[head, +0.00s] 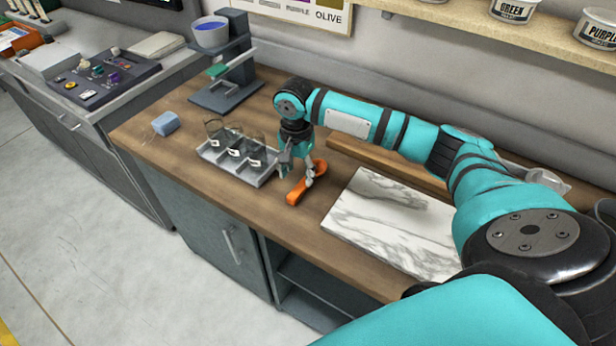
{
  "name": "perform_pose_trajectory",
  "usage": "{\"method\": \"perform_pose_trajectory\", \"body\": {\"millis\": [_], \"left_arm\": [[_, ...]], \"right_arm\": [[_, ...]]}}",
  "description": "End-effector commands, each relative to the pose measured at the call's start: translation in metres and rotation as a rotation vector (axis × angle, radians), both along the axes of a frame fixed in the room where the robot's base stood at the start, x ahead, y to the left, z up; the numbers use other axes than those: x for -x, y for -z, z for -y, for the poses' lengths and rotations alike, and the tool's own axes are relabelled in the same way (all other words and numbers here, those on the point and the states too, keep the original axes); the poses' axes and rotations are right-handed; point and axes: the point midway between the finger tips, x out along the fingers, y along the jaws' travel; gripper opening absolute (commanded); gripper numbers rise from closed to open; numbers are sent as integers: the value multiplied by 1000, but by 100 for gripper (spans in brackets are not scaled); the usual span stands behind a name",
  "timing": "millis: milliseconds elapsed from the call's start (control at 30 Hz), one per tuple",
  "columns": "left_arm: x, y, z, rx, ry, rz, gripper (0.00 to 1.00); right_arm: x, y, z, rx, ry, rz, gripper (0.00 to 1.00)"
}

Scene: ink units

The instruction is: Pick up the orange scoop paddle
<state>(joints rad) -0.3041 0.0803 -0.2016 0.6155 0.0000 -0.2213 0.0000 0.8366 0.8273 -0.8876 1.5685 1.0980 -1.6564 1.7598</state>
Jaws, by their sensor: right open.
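The orange scoop paddle (298,192) lies on the wooden counter between a grey tray of glass jars and a white marble slab. My right gripper (297,174) points down right at the paddle, with its fingers around or just above its middle. The gripper is open. Whether the fingers touch the paddle is too small to tell, and part of the paddle is hidden behind them. My left gripper does not show.
The grey tray (222,163) with glass jars stands just left of the paddle. The marble slab (388,226) lies to its right. The counter's front edge is close.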

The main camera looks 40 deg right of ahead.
Motion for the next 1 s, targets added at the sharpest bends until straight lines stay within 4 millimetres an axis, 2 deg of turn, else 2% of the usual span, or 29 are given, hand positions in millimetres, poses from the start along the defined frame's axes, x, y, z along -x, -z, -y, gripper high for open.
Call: {"method": "perform_pose_trajectory", "body": {"millis": [100, 200, 433, 700, 1000], "left_arm": [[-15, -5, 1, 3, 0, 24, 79], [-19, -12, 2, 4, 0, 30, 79], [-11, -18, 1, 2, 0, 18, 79], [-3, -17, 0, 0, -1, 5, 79], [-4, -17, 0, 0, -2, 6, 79]], "right_arm": [[1, 6, 1, 1, -1, -3, 52], [1, 18, 6, 1, 1, -4, 52], [1, 49, 9, 2, -1, -2, 52], [0, 54, 8, 1, -2, 1, 52], [0, 54, 8, 1, -2, 0, 14]]}}
